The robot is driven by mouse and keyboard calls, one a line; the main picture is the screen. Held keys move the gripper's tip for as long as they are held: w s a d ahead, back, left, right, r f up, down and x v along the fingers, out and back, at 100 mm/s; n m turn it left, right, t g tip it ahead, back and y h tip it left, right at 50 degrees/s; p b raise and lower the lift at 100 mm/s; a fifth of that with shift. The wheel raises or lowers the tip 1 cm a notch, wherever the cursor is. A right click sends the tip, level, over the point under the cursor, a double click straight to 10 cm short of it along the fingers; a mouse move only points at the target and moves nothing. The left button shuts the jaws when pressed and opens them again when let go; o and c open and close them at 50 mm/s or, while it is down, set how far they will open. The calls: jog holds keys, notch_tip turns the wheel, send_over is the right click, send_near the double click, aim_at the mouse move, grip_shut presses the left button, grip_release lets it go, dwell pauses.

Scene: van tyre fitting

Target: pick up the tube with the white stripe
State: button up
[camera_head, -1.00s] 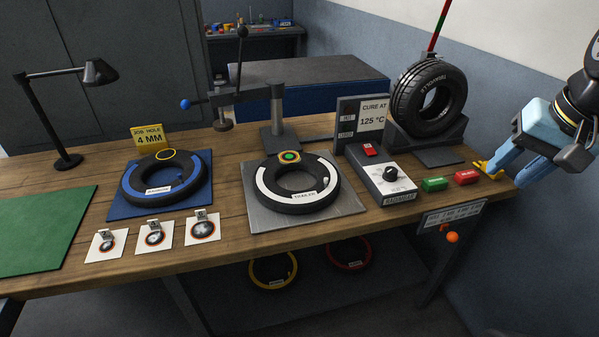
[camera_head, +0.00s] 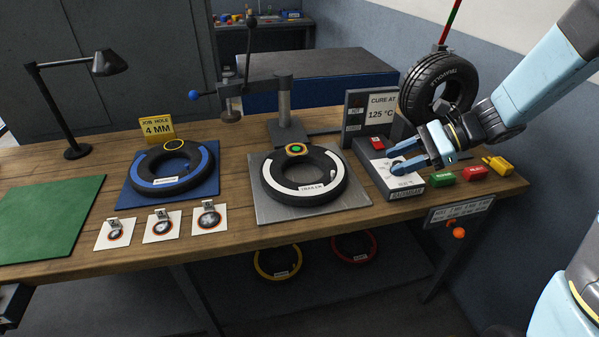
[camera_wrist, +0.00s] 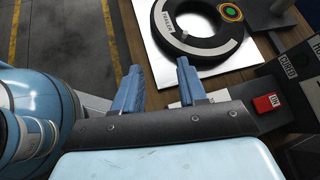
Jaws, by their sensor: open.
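The tube with the white stripe (camera_head: 273,184) is a black ring lying flat on a grey metal plate (camera_head: 258,208), with a label on its front and a green and orange round patch on its back edge. It also shows in the wrist view (camera_wrist: 163,20), partly cut off at the top. My gripper (camera_head: 392,162) is open and empty, to the right of the tube, over the grey control box. In the wrist view my two blue fingers (camera_wrist: 157,85) point up toward the tube, which lies beyond them and is not touched.
A blue-striped tube (camera_head: 150,182) lies on a blue mat at left. A clamp stand (camera_head: 284,110) rises behind the white-striped tube. The control box (camera_head: 376,165), green block (camera_head: 441,179), red block (camera_head: 475,173) and an upright tyre (camera_head: 410,98) stand at right. Yellow and red tubes lie below.

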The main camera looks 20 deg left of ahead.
aim_at(333, 172)
jog(key=a+f+m, duration=0.1)
jog(key=a+f, duration=0.2)
jog(key=a, duration=0.2)
jog(key=w+a+f+m+y, duration=0.1)
jog(key=a+f, duration=0.2)
jog(key=a, duration=0.2)
jog(key=a+f+m+y, duration=0.1)
jog(key=a+f, duration=0.2)
jog(key=a, duration=0.2)
jog(key=shift+w+a+f+m+t, duration=0.3)
jog(key=shift+w+m, duration=0.1)
jog(key=shift+c, duration=0.3)
grip_shut()
